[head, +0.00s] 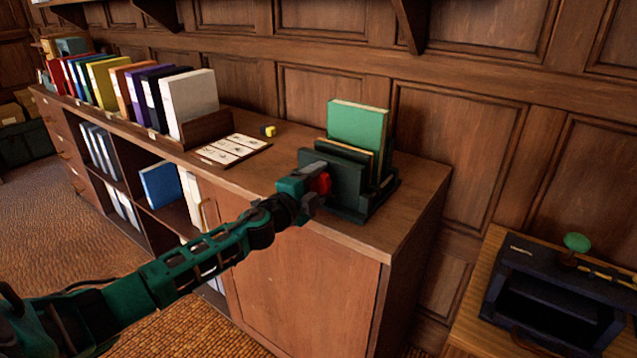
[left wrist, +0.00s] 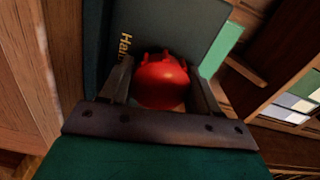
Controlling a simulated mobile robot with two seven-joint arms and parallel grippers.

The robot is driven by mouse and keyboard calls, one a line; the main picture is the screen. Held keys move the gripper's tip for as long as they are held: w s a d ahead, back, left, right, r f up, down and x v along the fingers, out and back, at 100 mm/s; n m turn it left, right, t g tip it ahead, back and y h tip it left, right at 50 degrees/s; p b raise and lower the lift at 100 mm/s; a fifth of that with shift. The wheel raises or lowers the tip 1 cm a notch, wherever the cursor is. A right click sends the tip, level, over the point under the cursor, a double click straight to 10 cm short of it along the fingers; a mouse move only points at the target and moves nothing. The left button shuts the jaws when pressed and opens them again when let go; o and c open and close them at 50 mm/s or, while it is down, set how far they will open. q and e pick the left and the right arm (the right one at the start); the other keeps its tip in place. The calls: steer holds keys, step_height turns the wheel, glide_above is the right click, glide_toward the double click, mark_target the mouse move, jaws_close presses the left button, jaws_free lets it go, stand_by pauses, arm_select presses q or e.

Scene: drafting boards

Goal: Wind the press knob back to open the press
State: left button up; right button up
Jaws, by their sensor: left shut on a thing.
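The press (head: 346,182) is a dark green stand on the right end of the wooden cabinet top. A green book (head: 358,130) stands upright in it, with a thinner edge in front of it. The red press knob (head: 321,184) is on the front plate. My left gripper (head: 312,183) reaches it from the left and is shut on the knob. In the left wrist view the round, lobed knob (left wrist: 161,82) sits between the two dark fingers, with part of some yellow lettering beside it. My right gripper is not in view.
A sheet with small panels (head: 234,150) and a small yellow and black item (head: 268,131) lie on the cabinet top (head: 290,152). Several upright binders (head: 188,98) stand farther left. A dark box with a green knob (head: 550,295) is at lower right.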

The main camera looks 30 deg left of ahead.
arm_select(q)
steer(key=n+p, duration=0.1)
steer(key=n, duration=0.3)
steer(key=shift+r+n, duration=0.15)
steer(key=shift+n, duration=0.15)
steer(key=n+p, duration=0.1)
steer(key=n, duration=0.3)
steer(key=shift+p, duration=0.35)
steer(key=shift+n, duration=1)
steer(key=n, duration=0.6)
steer(key=o, duration=1)
steer(key=shift+o, duration=0.2)
steer(key=s, duration=0.9)
steer(key=shift+a, duration=0.35)
